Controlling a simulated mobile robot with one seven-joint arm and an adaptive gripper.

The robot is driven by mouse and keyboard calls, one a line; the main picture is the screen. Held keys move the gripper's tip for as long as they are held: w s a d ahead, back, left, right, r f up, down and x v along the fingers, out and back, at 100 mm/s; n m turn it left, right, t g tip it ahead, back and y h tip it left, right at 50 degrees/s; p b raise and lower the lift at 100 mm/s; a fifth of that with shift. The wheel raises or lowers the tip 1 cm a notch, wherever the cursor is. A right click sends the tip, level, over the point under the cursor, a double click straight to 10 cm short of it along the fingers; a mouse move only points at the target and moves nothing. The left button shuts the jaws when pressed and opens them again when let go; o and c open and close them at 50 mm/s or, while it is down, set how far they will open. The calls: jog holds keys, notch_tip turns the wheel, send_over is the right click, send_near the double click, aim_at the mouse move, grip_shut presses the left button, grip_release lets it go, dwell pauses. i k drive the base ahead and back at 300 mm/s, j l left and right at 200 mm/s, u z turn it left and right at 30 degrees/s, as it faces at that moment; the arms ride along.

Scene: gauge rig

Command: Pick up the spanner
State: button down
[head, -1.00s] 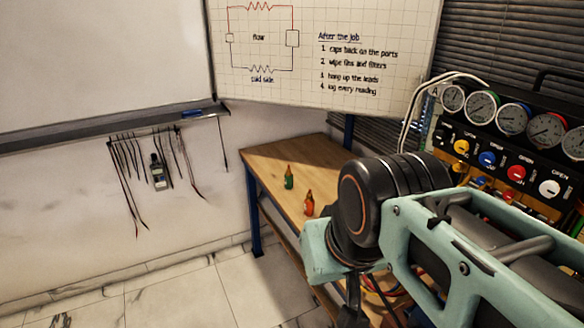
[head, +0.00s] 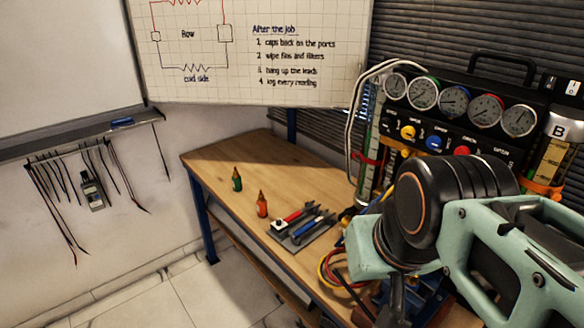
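I cannot pick out a spanner for certain. A small grey tray (head: 287,241) on the wooden bench holds a red-handled tool (head: 293,216) and a blue-handled tool (head: 307,229); they are too small to identify. My arm fills the right of the head view and hides part of the bench. What seems to be my gripper (head: 393,303) hangs dark below the wrist at the bottom edge, right of and nearer than the tray. Its fingertips are not clear, so I cannot tell whether it is open or holds anything.
A green bottle (head: 236,180) and an orange bottle (head: 262,206) stand left of the tray on the bench (head: 222,160). Coiled coloured hoses (head: 327,270) lie nearer. The gauge rig (head: 452,128) stands at the back right. The bench's back left is clear.

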aim_at(325, 217)
jog(key=k+j+z, duration=0.1)
jog(key=z, duration=0.7)
jog(key=i+j, duration=0.2)
jog(key=j, duration=0.15)
jog(key=i+j+z, duration=0.15)
jog(key=j, duration=0.2)
jog(key=i+j, duration=0.15)
jog(key=j, duration=0.2)
jog(key=i+j+z, duration=0.15)
jog(key=j, duration=0.2)
